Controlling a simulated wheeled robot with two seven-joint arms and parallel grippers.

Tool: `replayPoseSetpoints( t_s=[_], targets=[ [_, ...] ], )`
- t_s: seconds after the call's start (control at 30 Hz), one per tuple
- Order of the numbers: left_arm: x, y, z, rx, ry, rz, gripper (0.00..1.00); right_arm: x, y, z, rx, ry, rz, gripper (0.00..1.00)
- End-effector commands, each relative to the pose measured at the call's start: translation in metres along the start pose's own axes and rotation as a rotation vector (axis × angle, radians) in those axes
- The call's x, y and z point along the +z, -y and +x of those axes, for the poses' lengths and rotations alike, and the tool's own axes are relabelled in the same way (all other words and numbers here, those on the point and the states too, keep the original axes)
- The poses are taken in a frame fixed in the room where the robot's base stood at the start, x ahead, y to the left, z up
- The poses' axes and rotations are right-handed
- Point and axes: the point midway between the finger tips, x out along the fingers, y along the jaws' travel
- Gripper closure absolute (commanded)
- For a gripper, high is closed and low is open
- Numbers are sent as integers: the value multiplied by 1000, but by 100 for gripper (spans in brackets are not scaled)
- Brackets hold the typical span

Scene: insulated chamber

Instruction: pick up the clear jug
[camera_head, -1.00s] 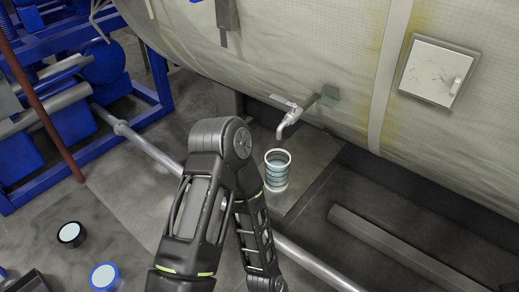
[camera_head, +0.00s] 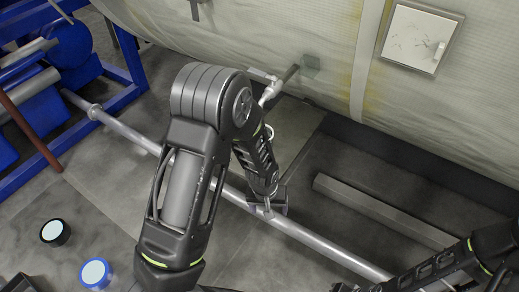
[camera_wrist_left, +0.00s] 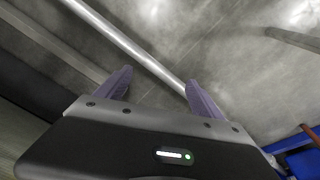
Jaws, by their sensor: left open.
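The clear jug is almost wholly hidden behind my left arm in the head view; only a bit of its pale rim (camera_head: 269,133) shows below the tap (camera_head: 270,92). My left gripper (camera_head: 267,210) hangs nearer to me than the jug, over the long metal pipe, and does not touch the jug. In the left wrist view its two purple fingers (camera_wrist_left: 160,90) are spread apart with nothing between them. The jug does not show in that view. My right arm (camera_head: 440,265) comes in at the lower right; its gripper cannot be made out.
A long metal pipe (camera_head: 315,240) crosses the floor, and also shows in the left wrist view (camera_wrist_left: 125,42). A grey beam (camera_head: 380,208) lies to the right. A black-rimmed container (camera_head: 55,232) and a blue-rimmed one (camera_head: 96,272) stand lower left. A blue frame (camera_head: 125,65) stands upper left.

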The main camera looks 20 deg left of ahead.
Motion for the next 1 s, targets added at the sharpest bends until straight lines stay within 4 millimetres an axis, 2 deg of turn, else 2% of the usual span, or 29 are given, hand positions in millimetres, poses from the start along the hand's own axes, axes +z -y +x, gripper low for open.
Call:
replayPoseSetpoints(
  t_s=[0.03, 0.1, 0.2, 0.33, 0.43, 0.67, 1.0],
  targets=[
    [-45, -2, -32, -35, -67, -33, 18, 0, 1, -1, 0, 0, 0, 100],
    [-89, 3, -72, -84, -129, -102, 12, 0, 1, -2, 0, 0, 0, 100],
    [-131, 9, -124, -130, -204, -193, 4, 0, 1, -2, 0, 0, 0, 100],
    [-158, 15, -166, -159, -261, -275, 4, 0, 1, -3, 0, 0, 0, 100],
    [-162, 18, -175, -167, -271, -297, 4, 0, 1, -3, 0, 0, 0, 100],
    [-162, 18, -174, -168, -269, -296, 4, 0, 1, -3, 0, 0, 0, 100],
    [-168, 23, -149, -168, -268, -295, 4, 0, 1, -3, 0, 0, 0, 100]
  ],
)
